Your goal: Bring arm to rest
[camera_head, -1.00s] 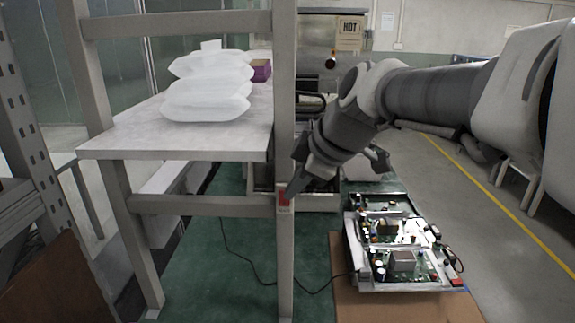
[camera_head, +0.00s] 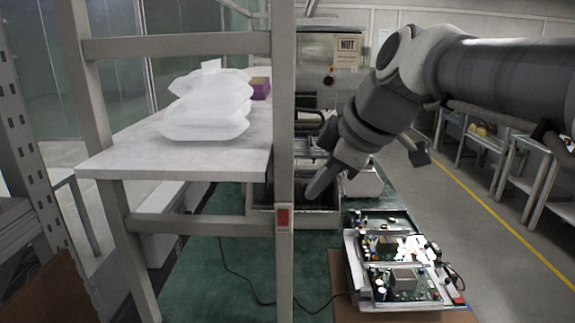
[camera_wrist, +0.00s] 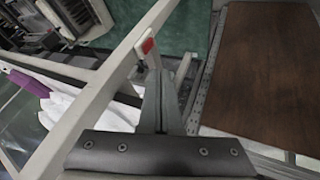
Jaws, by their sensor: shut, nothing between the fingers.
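My arm reaches in from the right in the head view, its wrist bent down and to the left. My gripper (camera_head: 318,188) points down beside the grey shelf post and above the green table; it is shut and empty. In the wrist view its two fingers (camera_wrist: 168,92) lie together, with nothing visible between them. The red switch-like piece on the post (camera_head: 283,217) is left of the fingertips in the head view; it also shows in the wrist view (camera_wrist: 148,45), left of the fingers.
White bags (camera_head: 205,108) and a purple box (camera_head: 260,87) sit on the shelf board (camera_head: 110,162) at left. A tray of circuit boards (camera_head: 405,270) lies below right of my gripper. Open floor is at right.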

